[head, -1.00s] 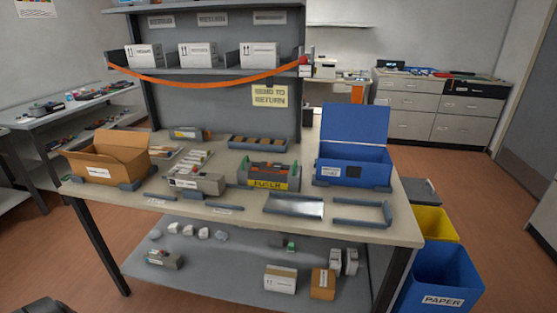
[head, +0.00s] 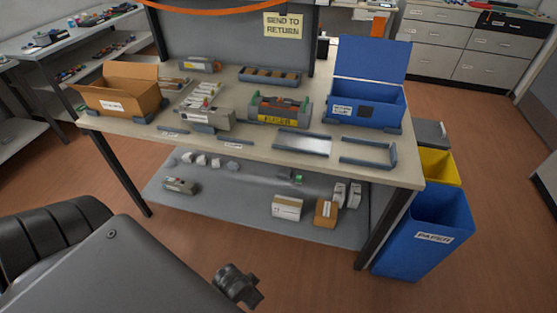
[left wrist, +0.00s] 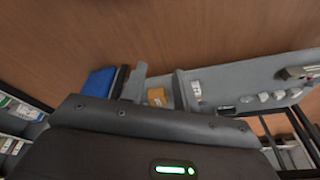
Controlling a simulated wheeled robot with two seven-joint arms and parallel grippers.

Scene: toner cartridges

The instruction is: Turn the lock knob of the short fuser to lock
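A grey unit with a yellow FUSER label (head: 277,120) stands near the middle of the table in the head view. Red, dark and green parts show on its top. Its lock knob is too small to make out, and I cannot tell whether it is the short fuser. My left gripper (left wrist: 158,85) shows two grey fingers standing apart in the left wrist view, with nothing held between them. It is well away from the table's top. Dark links of mine fill the lower left of the head view. My right gripper is not in view.
On the table (head: 380,169) stand an open cardboard box (head: 128,92), a grey unit with white items (head: 205,118), a dark tray (head: 270,75), a metal plate (head: 302,142) and an open blue box (head: 365,105). Blue (head: 425,240) and yellow (head: 440,165) bins stand right.

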